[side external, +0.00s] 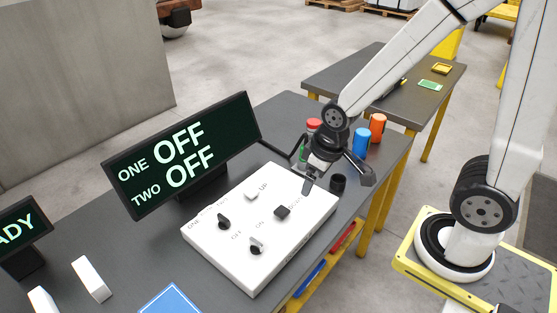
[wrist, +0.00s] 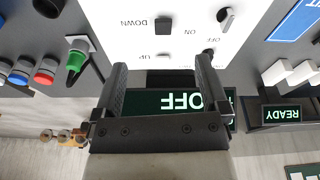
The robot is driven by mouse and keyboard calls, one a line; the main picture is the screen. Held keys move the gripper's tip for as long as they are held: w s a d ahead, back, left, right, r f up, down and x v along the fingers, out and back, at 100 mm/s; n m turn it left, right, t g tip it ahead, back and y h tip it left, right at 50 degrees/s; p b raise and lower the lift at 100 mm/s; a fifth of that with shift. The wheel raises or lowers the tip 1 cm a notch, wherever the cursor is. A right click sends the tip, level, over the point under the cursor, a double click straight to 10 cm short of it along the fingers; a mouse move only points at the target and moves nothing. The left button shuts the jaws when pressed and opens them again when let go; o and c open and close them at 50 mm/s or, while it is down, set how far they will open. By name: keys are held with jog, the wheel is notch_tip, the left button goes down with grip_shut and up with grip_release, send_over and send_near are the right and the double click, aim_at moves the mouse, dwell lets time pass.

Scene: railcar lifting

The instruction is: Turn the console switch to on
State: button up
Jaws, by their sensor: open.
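One switch (side external: 223,221) sits near ONE, and the other (side external: 256,246) is nearer the front edge. Their on and off labels are small; a display (side external: 140,200) behind the console reads ONE OFF and TWO OFF. My gripper (side external: 303,168) is above the console's far right corner, apart from both switches. In the wrist view, my gripper (wrist: 160,63) is open and empty; the switches (wrist: 224,15) (wrist: 208,53) show to the right of its fingers.
A white UP button (side external: 252,195) and a black DOWN button (side external: 282,211) are on the console. White blocks (side external: 91,279) lie front left.

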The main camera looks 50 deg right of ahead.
jog(key=w+a+f+n+g, duration=0.1)
jog(key=w+a+f+n, duration=0.25)
jog(key=a+n, duration=0.35)
jog(key=n+g, duration=0.1)
jog(key=n, duration=0.9)
send_over(256, 241)
notch_tip(256, 241, down, 4)
jog(key=shift+f, duration=0.1)
jog(key=shift+f, duration=0.1)
jog(key=shift+f, duration=3.75)
grip_shut()
